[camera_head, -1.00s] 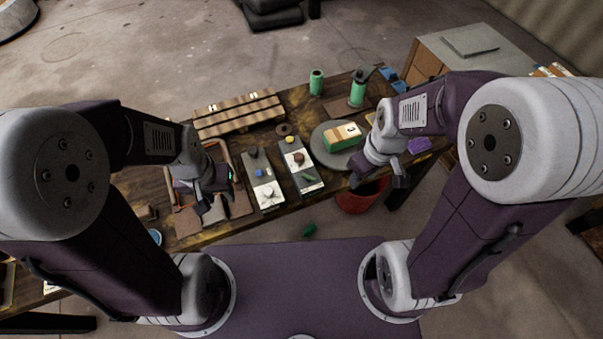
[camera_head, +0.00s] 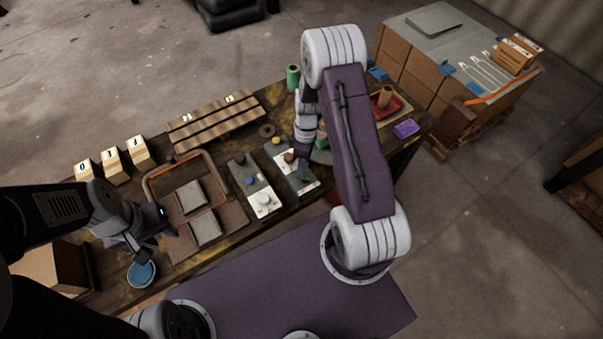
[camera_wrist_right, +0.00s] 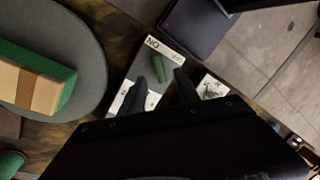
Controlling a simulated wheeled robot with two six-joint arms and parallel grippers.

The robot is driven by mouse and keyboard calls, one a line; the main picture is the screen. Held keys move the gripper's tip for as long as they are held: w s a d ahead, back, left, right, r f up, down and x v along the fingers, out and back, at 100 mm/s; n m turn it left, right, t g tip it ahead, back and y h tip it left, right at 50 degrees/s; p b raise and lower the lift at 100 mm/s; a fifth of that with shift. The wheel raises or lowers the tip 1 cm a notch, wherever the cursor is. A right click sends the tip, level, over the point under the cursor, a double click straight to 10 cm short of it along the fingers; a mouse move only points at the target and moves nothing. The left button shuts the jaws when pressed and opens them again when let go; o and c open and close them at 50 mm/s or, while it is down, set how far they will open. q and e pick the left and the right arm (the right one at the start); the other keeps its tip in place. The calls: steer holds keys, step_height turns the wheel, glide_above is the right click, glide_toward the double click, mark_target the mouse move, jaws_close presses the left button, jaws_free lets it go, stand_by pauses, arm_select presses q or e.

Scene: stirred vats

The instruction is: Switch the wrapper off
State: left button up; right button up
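A grey turntable (camera_wrist_right: 88,45) bears a green and tan box (camera_wrist_right: 42,82). My left gripper (camera_head: 154,243) looks open and empty.
Further left are a tray (camera_head: 153,184) with grey pads, a blue-topped tin (camera_head: 141,273) near my left gripper, and numbered blocks (camera_head: 112,160). A wooden rack (camera_head: 215,122) lies behind.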

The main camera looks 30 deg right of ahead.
steer(key=f, duration=0.2)
steer(key=s+f, duration=0.1)
steer(key=f, duration=0.1)
steer(key=shift+a+f, duration=0.1)
steer(key=shift+f, duration=0.05)
steer(key=shift+w, duration=0.1)
steer(key=shift+a, duration=0.1)
steer(key=shift+c, duration=0.9)
jaws_close()
